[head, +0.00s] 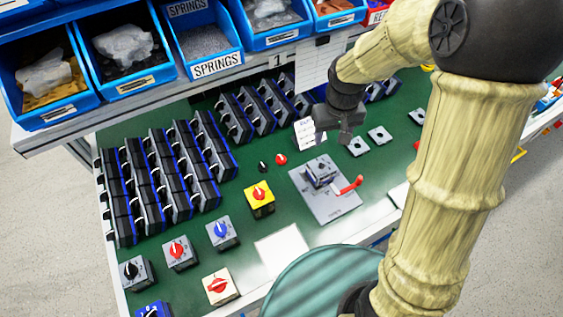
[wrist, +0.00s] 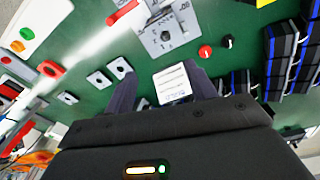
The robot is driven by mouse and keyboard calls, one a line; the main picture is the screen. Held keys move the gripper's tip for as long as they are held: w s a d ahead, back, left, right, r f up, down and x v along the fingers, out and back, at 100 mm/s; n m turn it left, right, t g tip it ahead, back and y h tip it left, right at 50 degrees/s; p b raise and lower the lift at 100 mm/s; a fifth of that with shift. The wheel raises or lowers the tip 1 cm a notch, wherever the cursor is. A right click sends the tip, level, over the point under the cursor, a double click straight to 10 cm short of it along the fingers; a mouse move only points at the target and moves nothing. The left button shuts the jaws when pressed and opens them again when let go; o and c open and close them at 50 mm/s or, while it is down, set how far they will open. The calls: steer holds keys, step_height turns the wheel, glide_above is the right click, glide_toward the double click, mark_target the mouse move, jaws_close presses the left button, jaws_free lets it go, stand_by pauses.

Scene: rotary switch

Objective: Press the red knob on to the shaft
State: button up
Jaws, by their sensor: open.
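The small red knob (head: 281,159) lies on the green bench mat, beside a small black knob (head: 262,166). The red knob also shows in the wrist view (wrist: 206,51), ahead of my right-hand finger. A grey fixture plate (head: 325,205) with a switch body clamped on it stands to the right of the red knob in the head view; it also shows in the wrist view (wrist: 165,36). The shaft is too small to make out clearly. My gripper (head: 339,138) is open and empty above the mat, behind the fixture; its fingers spread apart in the wrist view (wrist: 161,72).
A red lever (head: 351,185) sticks out from the fixture's right side. Racks of switches (head: 160,185) fill the left. Assembled switches, including a yellow one (head: 259,199), stand in front. Blue bins (head: 205,40) line the back.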

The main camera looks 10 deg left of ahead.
steer(key=w+a+f+n, duration=0.1)
steer(key=a+f, duration=0.1)
steer(key=a, duration=0.2)
steer(key=w+a+f+n+b, duration=0.1)
steer(key=w+a+f, duration=0.1)
steer(key=a, duration=0.3)
steer(key=w+a+f+n+g+b, duration=0.1)
steer(key=w+a+f, duration=0.1)
steer(key=a+f, duration=0.1)
steer(key=shift+a+f, duration=0.35)
steer(key=shift+a, duration=0.5)
glide_above(281, 157)
steer(key=shift+f, duration=3.4)
steer(key=shift+f, duration=0.1)
steer(key=shift+s+f+p, duration=0.1)
steer(key=shift+f+p, duration=0.2)
steer(key=shift+f, duration=0.05)
step_height(281, 157, down, 4)
steer(key=shift+f+p, duration=0.2)
steer(key=shift+p, duration=0.15)
